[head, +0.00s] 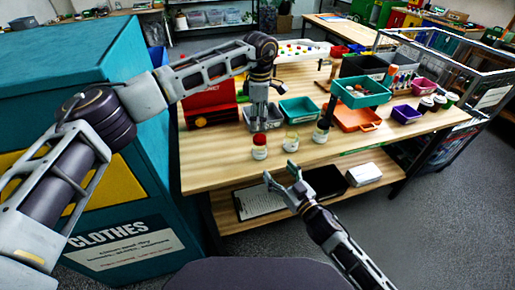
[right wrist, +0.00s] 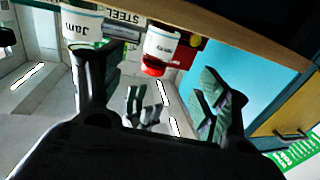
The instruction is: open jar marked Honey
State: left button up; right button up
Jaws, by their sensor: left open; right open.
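Three small jars stand in a row near the table's front edge: a red-lidded jar (head: 259,148), a pale-lidded jar (head: 291,142) and a dark-lidded jar (head: 320,133). Their labels are too small to read in the head view. The right wrist view, upside down, shows the red-lidded jar (right wrist: 160,46) with an unreadable label and a jar marked Jam (right wrist: 82,27). I cannot read Honey anywhere. My left gripper (head: 260,126) points down, open, just above or behind the red-lidded jar. My right gripper (head: 280,170) is open and empty, in front of the table edge, below the jars.
Teal and orange bins (head: 357,118) are to the right. A teal clothes container (head: 60,80) stands left. A lower shelf (head: 240,217) holds a clipboard.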

aim_at(263, 152)
pick_arm(q)
jog(key=shift+s+d, duration=0.1)
pick_arm(e)
jog(key=shift+s, duration=0.1)
jog(key=shift+x, duration=6.9)
